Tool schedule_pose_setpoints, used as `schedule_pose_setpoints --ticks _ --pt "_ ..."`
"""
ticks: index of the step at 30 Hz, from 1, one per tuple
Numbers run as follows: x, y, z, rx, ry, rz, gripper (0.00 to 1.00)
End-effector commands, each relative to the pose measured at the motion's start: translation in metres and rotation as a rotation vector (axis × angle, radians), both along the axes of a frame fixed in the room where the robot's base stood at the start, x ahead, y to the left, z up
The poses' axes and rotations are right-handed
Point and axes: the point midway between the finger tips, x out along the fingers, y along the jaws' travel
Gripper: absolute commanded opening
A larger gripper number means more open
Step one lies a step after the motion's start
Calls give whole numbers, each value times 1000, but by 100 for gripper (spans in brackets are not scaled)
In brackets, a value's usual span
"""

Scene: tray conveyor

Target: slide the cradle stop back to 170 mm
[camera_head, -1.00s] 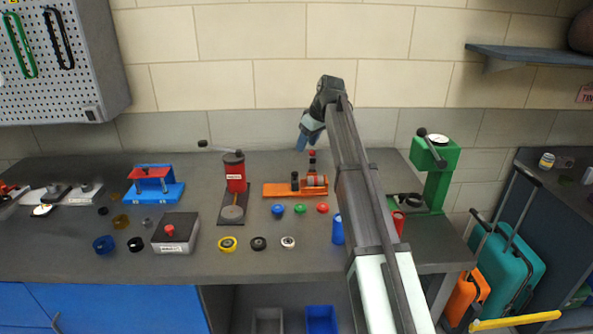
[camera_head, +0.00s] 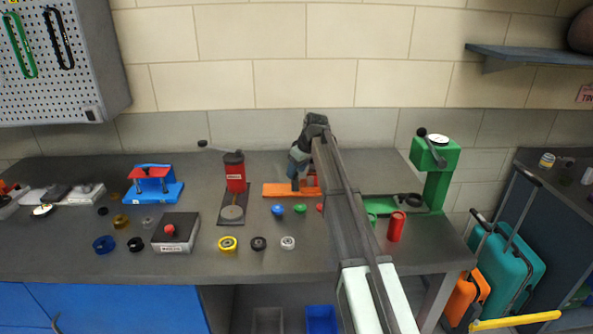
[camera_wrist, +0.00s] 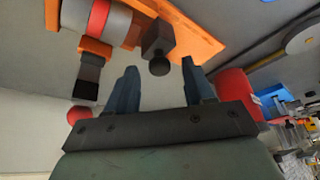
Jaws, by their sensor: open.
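The orange cradle (camera_head: 277,189) lies on the bench, partly hidden behind my arm; its orange plate (camera_wrist: 205,42) shows in the wrist view. The dark block with a round knob, apparently the cradle stop (camera_wrist: 158,38), stands on this plate. A grey cylinder with a red band (camera_wrist: 112,22) lies on the cradle beside it. My gripper (camera_head: 296,187) is over the cradle. In the wrist view my gripper (camera_wrist: 160,67) is open, with the knob between its blue fingertips in the picture. No contact is visible. Any scale marks cannot be read.
An orange clamp with a black handle (camera_wrist: 90,75) and a red ball (camera_wrist: 78,114) are close to the left finger. A red press (camera_head: 235,175) stands left of the cradle, a green press (camera_head: 438,170) right. Small coloured caps (camera_head: 278,209) lie in front.

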Motion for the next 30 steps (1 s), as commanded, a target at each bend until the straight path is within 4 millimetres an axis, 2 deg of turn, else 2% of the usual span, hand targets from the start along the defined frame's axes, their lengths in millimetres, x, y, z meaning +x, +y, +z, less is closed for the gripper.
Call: schedule_pose_setpoints --ticks 12,27,30 --pt "2 2 -6 0 0 0 52" --pt "1 2 -6 0 0 0 6" --pt "1 2 -6 1 1 0 0"
